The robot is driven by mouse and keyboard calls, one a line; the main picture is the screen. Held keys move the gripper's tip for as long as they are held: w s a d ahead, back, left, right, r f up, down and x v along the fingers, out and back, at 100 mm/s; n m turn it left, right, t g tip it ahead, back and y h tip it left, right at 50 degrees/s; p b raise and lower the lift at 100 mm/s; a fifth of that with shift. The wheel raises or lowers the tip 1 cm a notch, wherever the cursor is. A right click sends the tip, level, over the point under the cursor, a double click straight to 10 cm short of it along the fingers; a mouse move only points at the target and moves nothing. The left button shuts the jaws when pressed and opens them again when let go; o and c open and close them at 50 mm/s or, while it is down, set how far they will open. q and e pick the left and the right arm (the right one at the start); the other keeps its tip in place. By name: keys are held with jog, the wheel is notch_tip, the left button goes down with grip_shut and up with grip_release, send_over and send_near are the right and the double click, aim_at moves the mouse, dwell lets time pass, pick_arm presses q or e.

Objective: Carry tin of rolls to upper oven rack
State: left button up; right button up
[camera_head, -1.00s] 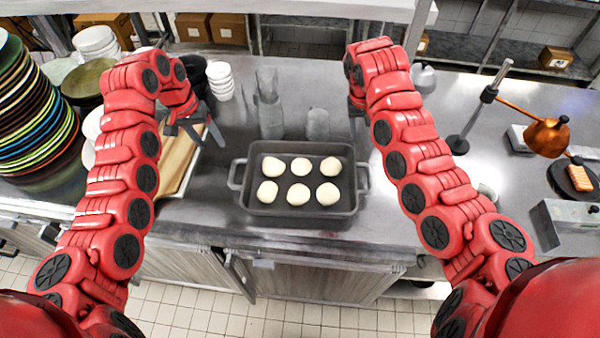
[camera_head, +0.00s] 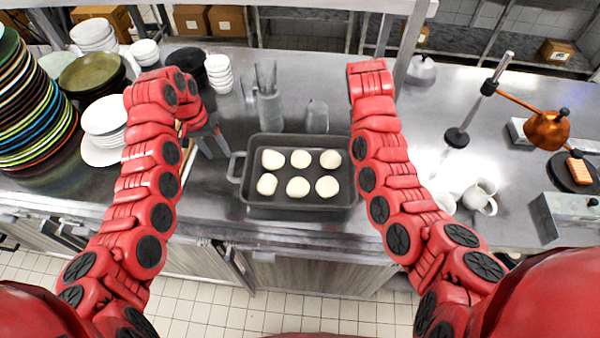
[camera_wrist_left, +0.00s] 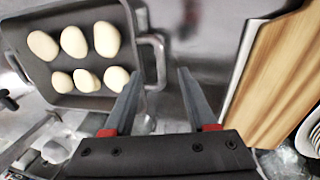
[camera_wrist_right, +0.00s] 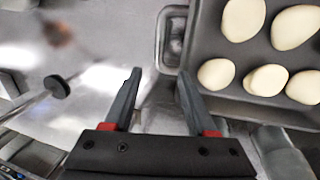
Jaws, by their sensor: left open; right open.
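The dark grey tin (camera_head: 300,207) stands on the steel counter with several pale rolls (camera_head: 300,159) in two rows. Its left handle (camera_head: 237,167) shows; its right handle is hidden behind my right arm in the head view. My left gripper (camera_head: 213,150) is open, just left of that handle. In the left wrist view, the open fingers (camera_wrist_left: 158,84) point toward the handle (camera_wrist_left: 158,58) with nothing between them. In the right wrist view, my right gripper (camera_wrist_right: 158,76) is open and empty near the other handle (camera_wrist_right: 171,38). No oven rack is in view.
Glass jugs (camera_head: 267,98) stand just behind the tin. Stacked plates (camera_head: 35,115) and bowls fill the left. A wooden board (camera_wrist_left: 275,80) lies near my left gripper. A white pitcher (camera_head: 481,196) and a copper lamp (camera_head: 546,130) stand to the right.

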aim_at(229, 170)
pick_arm(q)
jog(key=f, duration=0.3)
jog(key=d+f, duration=0.1)
jog(key=f, duration=0.2)
jog(key=d+f, duration=0.1)
jog(key=f, duration=0.2)
jog(key=shift+s+f, duration=0.1)
jog(key=shift+f, duration=0.25)
pick_arm(e)
jog(key=f, duration=0.3)
jog(key=d+f, duration=0.1)
jog(key=f, duration=0.2)
jog(key=d+f, duration=0.1)
jog(key=f, duration=0.2)
jog(key=shift+s+d+f, duration=0.1)
jog(key=shift+f, duration=0.15)
pick_arm(q)
jog(key=shift+f, duration=0.45)
pick_arm(e)
jog(key=shift+f, duration=0.45)
pick_arm(q)
grip_shut()
pick_arm(e)
grip_shut()
jog(key=shift+d, duration=0.1)
